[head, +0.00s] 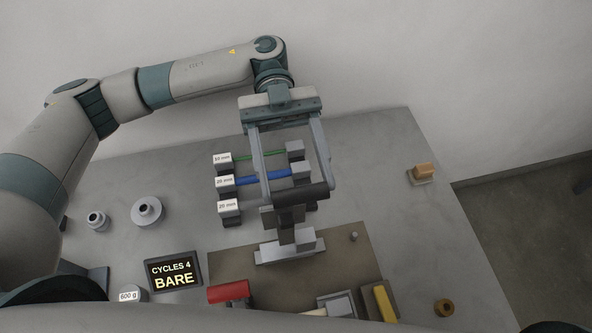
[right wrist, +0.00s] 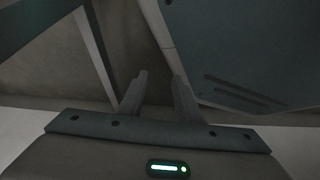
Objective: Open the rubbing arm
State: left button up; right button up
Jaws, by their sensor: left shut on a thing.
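The rubbing arm (head: 284,217) is a dark block with a thick black cylindrical grip across its top. It stands above a light grey base block (head: 290,248) on a brown mat (head: 226,264). My left gripper (head: 299,194) reaches down from above, with one finger at each end of the black grip, shut on it. The arm's hinge and the contact under it are partly hidden. My right gripper (right wrist: 160,78) shows only in the right wrist view; its fingers are apart with nothing between them.
Green and blue cable samples (head: 246,180) lie between labelled blocks behind the left gripper. A display (head: 173,272) reads "CYCLES 4 BARE". A red block (head: 229,291), a yellow block (head: 384,303) and a 600 g weight (head: 131,294) are near the front. The table's right side is mostly clear.

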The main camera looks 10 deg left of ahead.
pick_arm(q)
jog(key=shift+f, duration=0.3)
jog(key=o, duration=1.5)
jog(key=shift+w+a, duration=0.1)
jog(key=shift+w, duration=0.05)
pick_arm(e)
jog(key=shift+w+f, duration=0.15)
jog(key=shift+w, duration=0.05)
jog(key=shift+w, duration=0.1)
pick_arm(q)
jog(key=shift+r, duration=0.2)
pick_arm(e)
jog(key=shift+w, duration=0.1)
